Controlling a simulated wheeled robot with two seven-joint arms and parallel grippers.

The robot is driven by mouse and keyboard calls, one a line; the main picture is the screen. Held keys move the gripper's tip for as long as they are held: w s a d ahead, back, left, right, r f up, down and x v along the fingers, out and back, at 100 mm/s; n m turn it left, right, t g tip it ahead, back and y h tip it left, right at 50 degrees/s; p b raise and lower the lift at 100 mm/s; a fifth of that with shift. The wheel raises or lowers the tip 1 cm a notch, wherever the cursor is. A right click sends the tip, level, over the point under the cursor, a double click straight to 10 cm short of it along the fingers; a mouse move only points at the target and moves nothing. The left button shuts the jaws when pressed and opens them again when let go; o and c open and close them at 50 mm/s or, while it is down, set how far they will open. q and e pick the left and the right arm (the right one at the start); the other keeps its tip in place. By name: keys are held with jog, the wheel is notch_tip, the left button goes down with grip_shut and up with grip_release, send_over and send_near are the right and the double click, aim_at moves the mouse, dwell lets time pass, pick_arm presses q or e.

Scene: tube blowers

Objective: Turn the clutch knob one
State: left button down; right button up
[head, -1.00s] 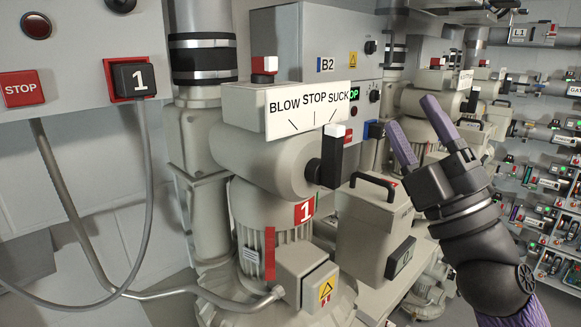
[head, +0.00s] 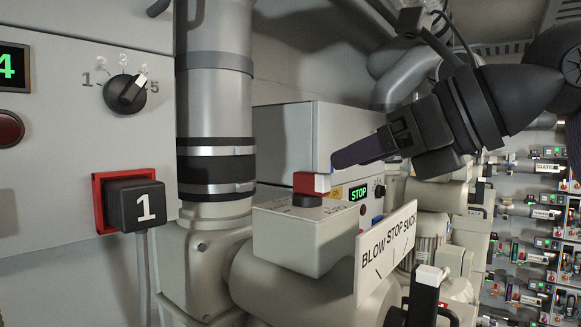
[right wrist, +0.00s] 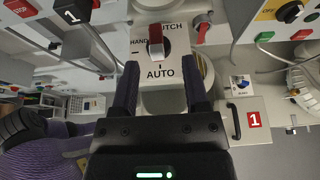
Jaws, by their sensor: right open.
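The clutch knob one (head: 306,184) is red with a white end and sits on a dark round base on top of the beige blower box (head: 300,235). In the right wrist view the knob (right wrist: 156,40) stands in line with the gap between my fingers, above the word AUTO, with HAND to its left. My right gripper (head: 337,163) comes in from the upper right, its purple fingers just above and to the right of the knob. In the right wrist view my gripper (right wrist: 161,72) is open with nothing between the fingers. My left gripper is out of view.
A BLOW STOP SUCK sign (head: 386,258) and a black-and-white lever (head: 425,295) stand right of the blower box. A thick grey pipe (head: 215,100) rises behind it. At left, a wall panel carries a selector dial (head: 125,93) and plug 1 (head: 138,205).

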aim_at(316, 173)
jog(key=p+x, duration=0.1)
jog(key=x, duration=0.1)
jog(key=shift+a+f+p, duration=0.1)
jog(key=shift+a+p, duration=0.25)
jog(key=p+x, duration=0.1)
jog(key=x, duration=0.3)
jog(key=shift+s+a, duration=0.1)
jog(key=shift+s, duration=0.05)
jog(key=shift+w+a, duration=0.15)
jog(key=shift+w, duration=0.1)
jog(key=shift+s+d, duration=0.15)
jog(key=shift+d, duration=0.2)
jog(key=shift+a, duration=0.25)
jog(key=c, duration=0.6)
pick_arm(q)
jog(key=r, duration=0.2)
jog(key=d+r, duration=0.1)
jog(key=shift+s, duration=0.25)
pick_arm(e)
grip_shut()
